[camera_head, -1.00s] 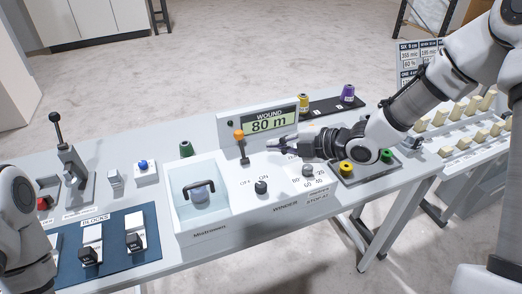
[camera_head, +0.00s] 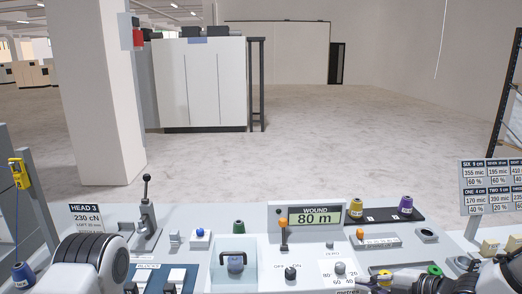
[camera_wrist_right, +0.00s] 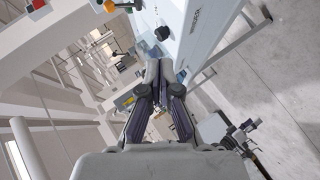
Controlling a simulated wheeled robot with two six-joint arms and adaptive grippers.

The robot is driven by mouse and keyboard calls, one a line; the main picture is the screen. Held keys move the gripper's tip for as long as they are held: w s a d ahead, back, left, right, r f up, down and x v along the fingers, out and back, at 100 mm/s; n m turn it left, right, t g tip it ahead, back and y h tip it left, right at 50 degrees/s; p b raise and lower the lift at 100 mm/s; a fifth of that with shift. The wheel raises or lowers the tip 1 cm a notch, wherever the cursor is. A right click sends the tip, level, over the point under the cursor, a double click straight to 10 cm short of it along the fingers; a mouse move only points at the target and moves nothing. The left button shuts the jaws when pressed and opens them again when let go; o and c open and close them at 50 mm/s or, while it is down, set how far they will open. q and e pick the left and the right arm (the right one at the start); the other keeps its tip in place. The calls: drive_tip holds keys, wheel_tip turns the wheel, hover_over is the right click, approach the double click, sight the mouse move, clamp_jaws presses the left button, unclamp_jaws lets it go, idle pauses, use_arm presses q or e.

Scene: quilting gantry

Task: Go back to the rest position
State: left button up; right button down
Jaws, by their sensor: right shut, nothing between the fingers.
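My right gripper (camera_head: 366,283) shows at the lower right of the head view, low at the front edge of the console, near the dial (camera_head: 340,268) marked in metres. Its fingers are together with nothing between them. In the right wrist view the gripper (camera_wrist_right: 162,68) points toward the pale console (camera_wrist_right: 205,25), and its dark fingers are empty. My left arm comes in at the lower left of the head view; its gripper is out of the frame.
The console carries a display (camera_head: 315,217) reading 80 m, an orange-topped lever (camera_head: 283,233) and a lidded basin (camera_head: 221,270). Spools (camera_head: 405,206) stand at the back right. A label board (camera_head: 490,187) stands on the right. Open floor lies beyond.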

drive_tip(key=s+a+f+m+g+h, duration=0.1)
drive_tip(key=s+f+m+g, duration=0.1)
drive_tip(key=s+f, duration=0.55)
drive_tip(key=s+a+f+m+g+h, duration=0.1)
drive_tip(key=s+a+f+m+g, duration=0.2)
drive_tip(key=f, duration=0.7)
drive_tip(key=s+f+m+g+h, duration=0.1)
drive_tip(key=s+f+g, duration=0.1)
drive_tip(key=s+f, duration=0.6)
use_arm(q)
drive_tip(key=shift+w+a+f, duration=0.2)
drive_tip(key=shift+w+a, duration=0.05)
drive_tip(key=shift+w, duration=0.2)
use_arm(e)
drive_tip(key=s+d+f+m+g+h, duration=0.1)
drive_tip(key=s+m, duration=0.3)
drive_tip(key=m, duration=0.4)
drive_tip(key=s+d+f+m+g+h, duration=0.1)
drive_tip(key=s+d+f+m+h, duration=0.3)
drive_tip(key=m, duration=0.4)
drive_tip(key=shift+s+d+f+m+g, duration=0.2)
drive_tip(key=shift+s+d+m+g, duration=0.15)
drive_tip(key=shift+s, duration=0.3)
drive_tip(key=shift+a, duration=0.1)
